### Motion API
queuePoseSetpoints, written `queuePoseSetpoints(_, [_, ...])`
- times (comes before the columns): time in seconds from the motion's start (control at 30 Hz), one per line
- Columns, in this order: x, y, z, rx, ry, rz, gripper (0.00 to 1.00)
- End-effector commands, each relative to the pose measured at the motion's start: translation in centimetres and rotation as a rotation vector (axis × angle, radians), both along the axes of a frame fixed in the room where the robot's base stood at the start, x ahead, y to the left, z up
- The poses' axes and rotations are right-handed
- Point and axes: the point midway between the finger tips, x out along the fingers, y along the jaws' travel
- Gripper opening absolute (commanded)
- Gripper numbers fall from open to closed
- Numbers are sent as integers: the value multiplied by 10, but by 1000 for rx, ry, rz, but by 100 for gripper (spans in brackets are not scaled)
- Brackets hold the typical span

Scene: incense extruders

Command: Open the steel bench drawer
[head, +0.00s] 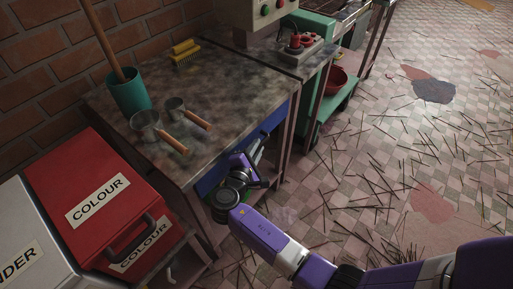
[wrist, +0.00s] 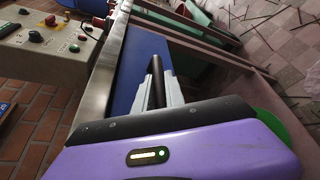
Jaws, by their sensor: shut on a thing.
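The steel bench (head: 215,85) has a mottled metal top and a blue drawer front (head: 272,122) under its front edge. The blue front also shows in the wrist view (wrist: 132,62), beside the bench's steel edge. My gripper (head: 257,152) is at the drawer front, partly hidden by my own wrist in the head view. In the wrist view my gripper (wrist: 157,88) has its two pale fingers closed around a dark bar handle (wrist: 156,72). The drawer appears flush under the top; I cannot tell whether there is a small gap.
Two scoops (head: 147,125), a teal pot (head: 128,92) and a yellow brush (head: 184,52) are on the bench top. A red COLOUR bin (head: 85,175) stands at the left. The tiled floor (head: 400,140) at the right is open, strewn with thin sticks.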

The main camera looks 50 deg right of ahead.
Motion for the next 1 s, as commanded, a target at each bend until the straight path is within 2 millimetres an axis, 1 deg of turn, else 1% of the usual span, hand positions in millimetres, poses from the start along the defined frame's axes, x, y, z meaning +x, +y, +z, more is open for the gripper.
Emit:
queuePoseSetpoints(0.5, [0, 1, -1, 1, 1, 2, 0])
queuePoseSetpoints(0.67, [-9, 1, 1, 0, 3, 2, 0])
queuePoseSetpoints(0.77, [-24, 0, 3, 0, 4, 2, 0])
queuePoseSetpoints(0.87, [-48, -1, 4, 1, 6, 2, 0])
queuePoseSetpoints(0.97, [-76, -2, 5, 0, 7, 2, 0])
queuePoseSetpoints(1.0, [-89, -3, 4, -1, 9, 3, 0])
